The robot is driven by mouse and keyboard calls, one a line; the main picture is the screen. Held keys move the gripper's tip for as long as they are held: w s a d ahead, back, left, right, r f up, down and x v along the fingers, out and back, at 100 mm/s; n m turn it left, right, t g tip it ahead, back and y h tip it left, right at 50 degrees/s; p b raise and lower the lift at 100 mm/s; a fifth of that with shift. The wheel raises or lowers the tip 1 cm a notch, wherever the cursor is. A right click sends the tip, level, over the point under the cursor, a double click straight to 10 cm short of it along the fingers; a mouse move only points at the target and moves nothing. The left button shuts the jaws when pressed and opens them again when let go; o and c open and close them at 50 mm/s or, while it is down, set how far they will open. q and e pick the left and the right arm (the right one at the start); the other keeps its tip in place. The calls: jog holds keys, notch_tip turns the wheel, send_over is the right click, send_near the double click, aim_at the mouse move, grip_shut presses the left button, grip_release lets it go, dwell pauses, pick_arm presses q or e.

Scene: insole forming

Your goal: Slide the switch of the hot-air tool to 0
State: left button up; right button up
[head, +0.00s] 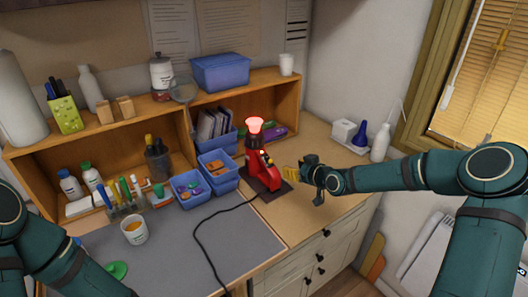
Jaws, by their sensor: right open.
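The hot-air tool (264,172) is red and stands upright on a dark base plate on the wooden counter, right of the grey mat. Its top nozzle (255,125) glows red. A black cable runs from it over the mat. Its switch is too small to make out. My right gripper (301,172) is open, just right of the tool and apart from it. A yellow piece (290,173) shows by its fingertips; I cannot tell whether it touches them. My left arm (50,255) comes in at the lower left, and its gripper is out of view.
Blue bins (218,172) with small parts stand left of the tool, below a wooden shelf (285,83).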

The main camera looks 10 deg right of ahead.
aim_at(271, 161)
jog(key=x, duration=1.4)
jog(key=shift+d+p, duration=0.1)
jog(key=shift+p, duration=0.3)
jog(key=shift+s, duration=0.1)
